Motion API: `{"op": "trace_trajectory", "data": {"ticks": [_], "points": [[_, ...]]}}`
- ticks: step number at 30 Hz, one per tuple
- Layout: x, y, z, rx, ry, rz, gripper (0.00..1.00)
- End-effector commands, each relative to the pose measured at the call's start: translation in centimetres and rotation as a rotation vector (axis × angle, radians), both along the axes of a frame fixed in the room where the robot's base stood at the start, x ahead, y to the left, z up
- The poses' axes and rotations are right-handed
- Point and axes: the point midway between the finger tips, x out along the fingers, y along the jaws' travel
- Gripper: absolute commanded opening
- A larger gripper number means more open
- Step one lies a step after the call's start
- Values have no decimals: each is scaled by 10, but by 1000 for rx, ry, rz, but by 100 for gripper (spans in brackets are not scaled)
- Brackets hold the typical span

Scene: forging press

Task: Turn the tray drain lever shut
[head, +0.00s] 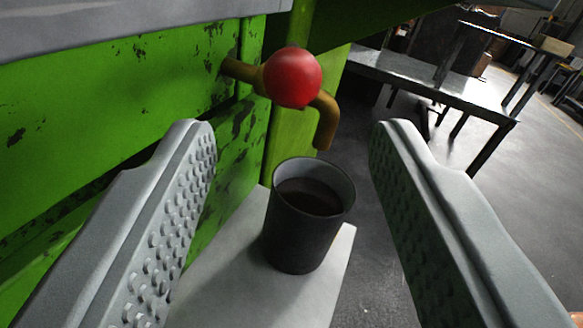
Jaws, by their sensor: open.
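The drain lever (293,78) shows as a red ball knob, on a brass valve (240,71) that comes out of the green machine side. A curved brass spout (326,122) bends down to the right of the knob. The knob faces me and hides most of the valve body and any lever arm behind it. My gripper (290,145) is open and empty. Its two grey studded fingers stand left and right in the foreground, with the knob beyond and above the gap between them. Neither finger appears to touch it.
A dark cup (302,220) with dark liquid stands upright below the spout, on a pale shelf (220,275), between my fingers in the picture. The scuffed green panel (110,90) is close on the left. A metal table (430,85) stands farther back right, with bare floor before it.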

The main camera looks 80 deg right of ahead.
Motion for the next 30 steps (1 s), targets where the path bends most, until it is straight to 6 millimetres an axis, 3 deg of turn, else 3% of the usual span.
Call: {"op": "trace_trajectory", "data": {"ticks": [3, 10, 23, 30], "points": [[-8, 22, 0, 0, 0, 3, 47], [-20, 49, 0, 1, -1, 1, 47], [-23, 56, 0, 0, 0, 0, 47], [-28, 50, 0, 27, -99, 26, 0]]}}
